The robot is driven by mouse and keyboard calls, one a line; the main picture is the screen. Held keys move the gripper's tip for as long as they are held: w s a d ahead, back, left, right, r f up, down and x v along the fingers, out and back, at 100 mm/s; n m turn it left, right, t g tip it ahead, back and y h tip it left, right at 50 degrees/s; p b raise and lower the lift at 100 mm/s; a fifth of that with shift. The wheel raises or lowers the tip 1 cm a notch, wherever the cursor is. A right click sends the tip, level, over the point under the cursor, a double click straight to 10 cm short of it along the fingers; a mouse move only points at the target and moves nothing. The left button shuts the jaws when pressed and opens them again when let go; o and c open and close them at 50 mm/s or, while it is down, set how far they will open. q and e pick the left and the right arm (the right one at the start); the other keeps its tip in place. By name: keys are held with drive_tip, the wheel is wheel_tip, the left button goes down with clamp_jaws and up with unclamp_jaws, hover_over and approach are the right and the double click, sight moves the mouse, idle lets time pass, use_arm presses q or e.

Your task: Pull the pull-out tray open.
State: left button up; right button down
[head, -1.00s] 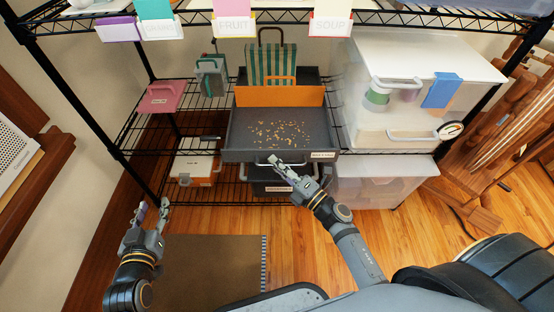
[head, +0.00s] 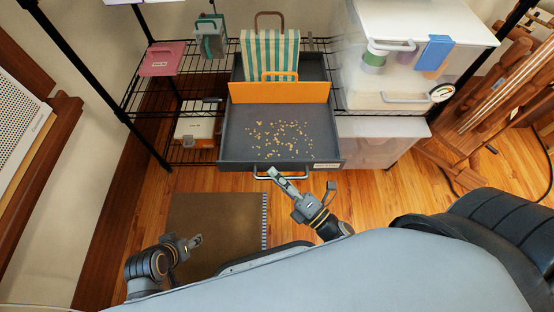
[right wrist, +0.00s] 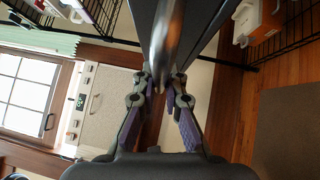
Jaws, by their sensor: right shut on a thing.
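The dark grey pull-out tray (head: 235,140) stands out over the front edge of the wire rack in the head view. It has a metal bar handle (head: 305,175) on its front and a small label at the right. Small tan bits lie scattered on its floor, in front of an orange divider (head: 280,92). My right gripper (head: 272,173) is shut on the handle; in the right wrist view the blurred metal bar (right wrist: 168,45) runs between its fingers (right wrist: 162,88). My left gripper (head: 196,240) is low at the left, apart from the tray, its jaw opening unclear.
A striped bag (head: 270,54) stands behind the divider. A pink box (head: 162,60) and an orange-white box (head: 196,128) are at the left on the rack. Clear bins (head: 385,140) are at the right. A brown mat (head: 215,220) lies on the floor.

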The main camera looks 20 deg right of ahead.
drive_tip(key=shift+s+a, duration=0.2)
drive_tip(key=shift+s, duration=0.5)
drive_tip(key=shift+s+a, duration=0.2)
drive_tip(key=shift+s, duration=0.5)
drive_tip(key=c, duration=1.7)
unclamp_jaws()
drive_tip(key=v, duration=0.7)
drive_tip(key=shift+s+d, duration=0.15)
drive_tip(key=shift+s, duration=0.05)
